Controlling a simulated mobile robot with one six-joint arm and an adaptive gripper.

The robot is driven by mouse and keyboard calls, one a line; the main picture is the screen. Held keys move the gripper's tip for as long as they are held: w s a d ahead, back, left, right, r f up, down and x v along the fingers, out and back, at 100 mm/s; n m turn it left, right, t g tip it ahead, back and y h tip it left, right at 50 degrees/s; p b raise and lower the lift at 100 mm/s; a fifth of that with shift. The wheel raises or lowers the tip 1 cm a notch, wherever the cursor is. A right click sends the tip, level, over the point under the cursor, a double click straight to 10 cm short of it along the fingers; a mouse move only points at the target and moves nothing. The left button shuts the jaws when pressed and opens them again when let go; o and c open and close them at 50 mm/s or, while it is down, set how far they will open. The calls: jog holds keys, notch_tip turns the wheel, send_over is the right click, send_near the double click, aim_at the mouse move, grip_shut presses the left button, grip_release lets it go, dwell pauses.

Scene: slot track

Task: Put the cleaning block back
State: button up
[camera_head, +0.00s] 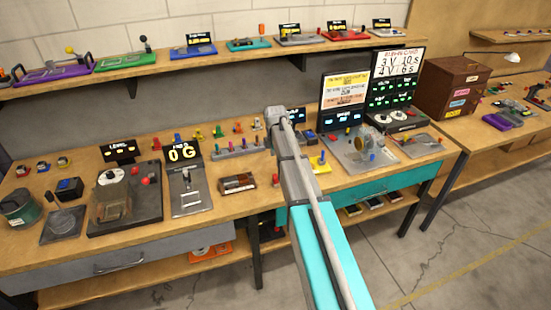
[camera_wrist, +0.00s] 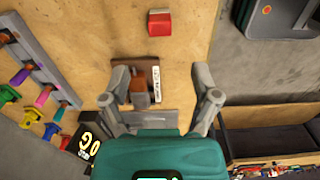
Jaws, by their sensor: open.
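A dark brown holder (camera_wrist: 149,63) with a white lettered label lies on the wooden bench in the wrist view. A lighter reddish-brown block (camera_wrist: 138,88) shows at its left part; the block's seating is unclear. The holder also shows in the head view (camera_head: 237,184). A small red block (camera_wrist: 159,23) with a paler side lies apart beyond it. I cannot tell for sure which block is the cleaning block. My gripper (camera_wrist: 161,75) is open above the holder, its fingers to either side. In the head view the fingers are not clear behind my arm.
A grey panel with a "0G" display (camera_head: 183,152) stands left of the holder. A rack of coloured pegs (camera_head: 238,148) lies behind it. The bench's front edge is close. A yellow piece (camera_head: 320,164) and a geared device (camera_head: 358,150) lie to the right.

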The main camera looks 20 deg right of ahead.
dwell(0.3)
jog(key=s+a+m, duration=0.4)
jog(key=s+m, duration=0.2)
jog(key=s, duration=0.2)
jog(key=s+a+m, duration=0.4)
jog(key=s+m, duration=0.2)
jog(key=s, duration=0.3)
jog(key=s+a+m, duration=0.3)
jog(key=s+m, duration=0.3)
jog(key=s, duration=0.3)
jog(key=shift+s+a, duration=0.2)
jog(key=shift+a, duration=0.2)
jog(key=shift+c, duration=0.3)
jog(key=shift+c, duration=1.1)
jog(key=shift+s, duration=0.15)
